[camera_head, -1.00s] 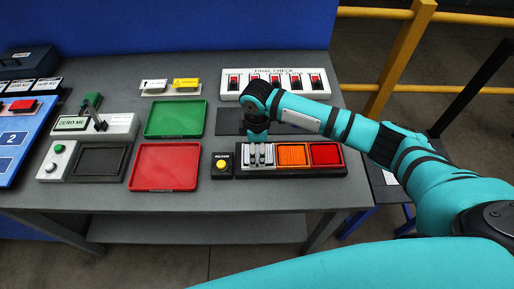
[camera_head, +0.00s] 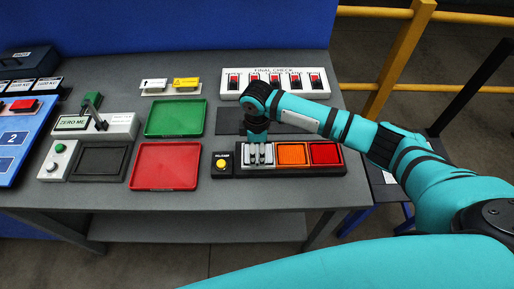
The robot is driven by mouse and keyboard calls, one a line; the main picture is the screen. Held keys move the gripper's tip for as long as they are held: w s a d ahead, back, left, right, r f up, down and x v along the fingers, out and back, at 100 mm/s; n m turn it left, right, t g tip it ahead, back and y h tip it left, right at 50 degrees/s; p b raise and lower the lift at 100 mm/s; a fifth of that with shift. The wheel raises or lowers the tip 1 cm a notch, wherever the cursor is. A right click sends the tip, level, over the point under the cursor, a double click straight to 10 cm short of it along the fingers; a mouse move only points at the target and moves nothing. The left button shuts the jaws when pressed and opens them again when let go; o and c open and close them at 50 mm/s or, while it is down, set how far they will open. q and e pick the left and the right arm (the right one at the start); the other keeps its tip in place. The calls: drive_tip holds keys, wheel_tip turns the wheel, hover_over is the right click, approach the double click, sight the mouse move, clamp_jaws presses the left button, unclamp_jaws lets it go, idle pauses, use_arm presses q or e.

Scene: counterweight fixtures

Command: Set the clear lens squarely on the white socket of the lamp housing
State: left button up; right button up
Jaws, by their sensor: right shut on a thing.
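The lamp housing (camera_head: 238,173) is a long black base near the table's front edge. An orange lens (camera_head: 292,154) sits in its middle and a red lens (camera_head: 326,154) at its right end. My right gripper (camera_head: 259,158) points down over the left, white socket (camera_head: 246,165) of the housing. It is shut on the clear lens (camera_head: 268,160), which is mostly hidden by the fingers. The lens is at the socket; I cannot tell whether it touches or lies flat. My left gripper is not in view.
A small black box with a yellow button (camera_head: 221,165) stands just left of the housing. A red tray (camera_head: 165,167), a green tray (camera_head: 175,118) and a scale (camera_head: 100,160) are further left. A white switch panel (camera_head: 275,84) stands at the back.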

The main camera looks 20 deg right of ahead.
drive_tip(key=shift+f, duration=0.2)
idle(0.4)
drive_tip(key=o, duration=1.2)
wheel_tip(320, 180, up, 12)
